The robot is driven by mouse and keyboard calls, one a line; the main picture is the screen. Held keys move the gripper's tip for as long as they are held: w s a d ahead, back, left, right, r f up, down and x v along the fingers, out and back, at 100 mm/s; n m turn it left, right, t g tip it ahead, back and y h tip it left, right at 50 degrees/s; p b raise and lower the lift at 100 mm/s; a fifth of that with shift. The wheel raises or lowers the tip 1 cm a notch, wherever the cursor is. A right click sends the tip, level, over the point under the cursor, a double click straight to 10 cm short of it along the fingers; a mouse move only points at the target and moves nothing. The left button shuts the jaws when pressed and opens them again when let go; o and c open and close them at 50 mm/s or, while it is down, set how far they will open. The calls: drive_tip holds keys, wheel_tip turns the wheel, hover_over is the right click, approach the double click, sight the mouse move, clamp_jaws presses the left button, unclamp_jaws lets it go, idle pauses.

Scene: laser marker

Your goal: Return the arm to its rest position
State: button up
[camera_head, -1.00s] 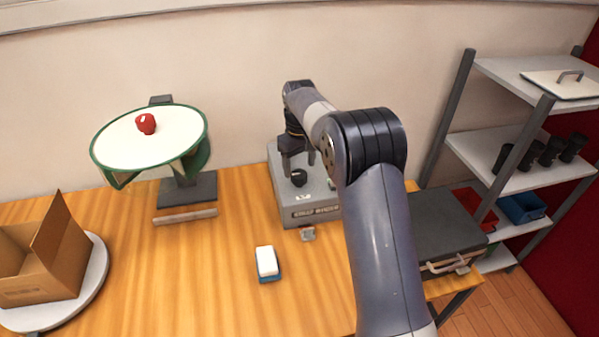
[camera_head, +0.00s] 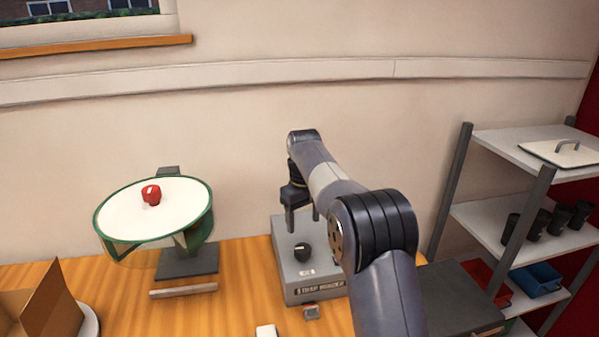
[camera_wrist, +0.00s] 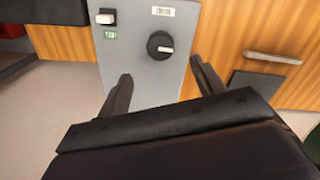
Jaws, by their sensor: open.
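My gripper (camera_head: 302,222) is open and empty, pointing down above a grey machine box (camera_head: 290,285) on the wooden table. The box carries a round black knob (camera_head: 303,252) and a small switch (camera_head: 311,311) at its front edge. In the wrist view my gripper (camera_wrist: 161,70) has its two fingers spread, with nothing between them. The knob (camera_wrist: 160,45) lies beyond the fingertips and apart from them. The white switch (camera_wrist: 104,17) sits beside a small lit green label. My arm reaches across the right of the head view.
A round white disc with a green rim (camera_head: 120,215) stands on the left, bearing a red object (camera_head: 151,194). An open cardboard box (camera_head: 52,308) is at lower left. A shelf rack (camera_head: 480,215) with black cups and bins stands right. Bare wall lies behind the arm.

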sight(303, 248)
wheel_tip(303, 248, down, 10)
drive_tip(key=shift+p, duration=0.7)
drive_tip(key=shift+m, duration=0.3)
drive_tip(key=shift+r, duration=0.1)
